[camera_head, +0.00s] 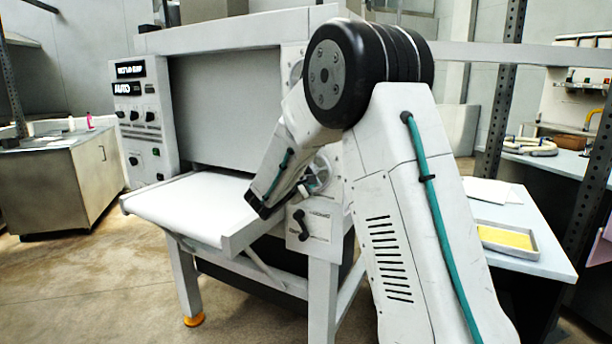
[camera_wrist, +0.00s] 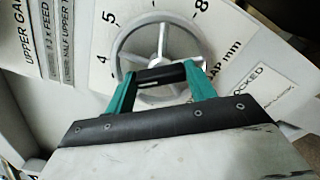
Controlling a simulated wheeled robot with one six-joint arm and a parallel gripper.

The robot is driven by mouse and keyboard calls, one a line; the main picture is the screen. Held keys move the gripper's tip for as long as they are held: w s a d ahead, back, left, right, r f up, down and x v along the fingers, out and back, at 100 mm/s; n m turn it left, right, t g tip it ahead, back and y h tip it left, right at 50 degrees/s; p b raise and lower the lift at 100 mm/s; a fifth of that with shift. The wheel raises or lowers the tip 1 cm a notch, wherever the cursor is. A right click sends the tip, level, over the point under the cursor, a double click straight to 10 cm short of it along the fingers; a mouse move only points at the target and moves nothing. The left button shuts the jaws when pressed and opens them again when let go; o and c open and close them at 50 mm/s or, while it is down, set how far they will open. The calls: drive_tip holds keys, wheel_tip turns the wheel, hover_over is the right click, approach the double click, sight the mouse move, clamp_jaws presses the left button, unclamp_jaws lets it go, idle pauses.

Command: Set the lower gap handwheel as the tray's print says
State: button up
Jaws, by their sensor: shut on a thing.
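The lower handwheel (camera_wrist: 158,32) is a pale grey spoked wheel over a white dial with 4, 5 and 8 readable. It also shows at the machine's side in the head view (camera_head: 321,170), partly hidden by my arm. My gripper (camera_wrist: 162,76) has teal fingers at the wheel's near side, closed on a dark part of the handwheel. Its tips are mostly hidden in the head view. A tray (camera_head: 508,252) with a yellow sheet stands on the right bench; any print on it is too small to read. The dial's pointer cannot be made out.
A black lever (camera_head: 300,222) sits on a panel below the wheel. A plate reading "UPPER GAP" (camera_wrist: 45,40) and a "LOCKED" label (camera_wrist: 245,90) flank the dial. The sheeter's white table (camera_head: 190,205) juts out left of my arm.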

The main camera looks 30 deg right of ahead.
drive_tip(key=shift+f+m, duration=0.1)
drive_tip(key=shift+m, duration=1.4)
drive_tip(key=o, duration=1)
drive_tip(key=v, duration=0.8)
